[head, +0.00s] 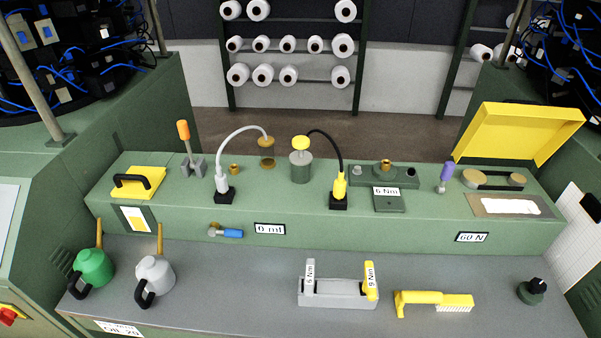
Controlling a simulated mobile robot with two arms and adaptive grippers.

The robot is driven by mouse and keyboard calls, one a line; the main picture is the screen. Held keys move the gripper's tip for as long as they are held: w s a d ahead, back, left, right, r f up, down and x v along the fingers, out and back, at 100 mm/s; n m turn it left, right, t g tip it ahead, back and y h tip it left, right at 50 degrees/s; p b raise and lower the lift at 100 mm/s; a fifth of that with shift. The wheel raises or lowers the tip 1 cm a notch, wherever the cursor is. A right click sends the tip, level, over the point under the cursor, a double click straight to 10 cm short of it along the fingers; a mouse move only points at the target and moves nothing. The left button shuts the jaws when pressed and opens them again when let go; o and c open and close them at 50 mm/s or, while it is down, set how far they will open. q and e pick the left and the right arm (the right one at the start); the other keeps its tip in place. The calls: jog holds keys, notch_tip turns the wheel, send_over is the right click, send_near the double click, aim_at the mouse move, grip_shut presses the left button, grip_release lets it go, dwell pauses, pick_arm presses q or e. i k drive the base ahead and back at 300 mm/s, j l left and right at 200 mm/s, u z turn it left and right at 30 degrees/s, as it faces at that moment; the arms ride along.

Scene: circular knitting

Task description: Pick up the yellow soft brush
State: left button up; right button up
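The yellow soft brush (433,301) lies on the grey lower bench surface, right of centre in the head view. Its yellow handle is on the left and its pale bristles (456,308) point down and toward the front on the right. Nothing covers it. Neither my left gripper nor my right gripper shows in the head view.
Left of the brush, a grey holder (338,294) carries a grey and a yellow torque tool. A dark green knob (532,291) stands to its right. Two oil cans (92,267) (155,275) stand at far left. The green raised ledge (400,228) runs behind; bench between is clear.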

aim_at(452, 302)
jog(key=k+j+z, duration=0.2)
jog(key=k, duration=0.85)
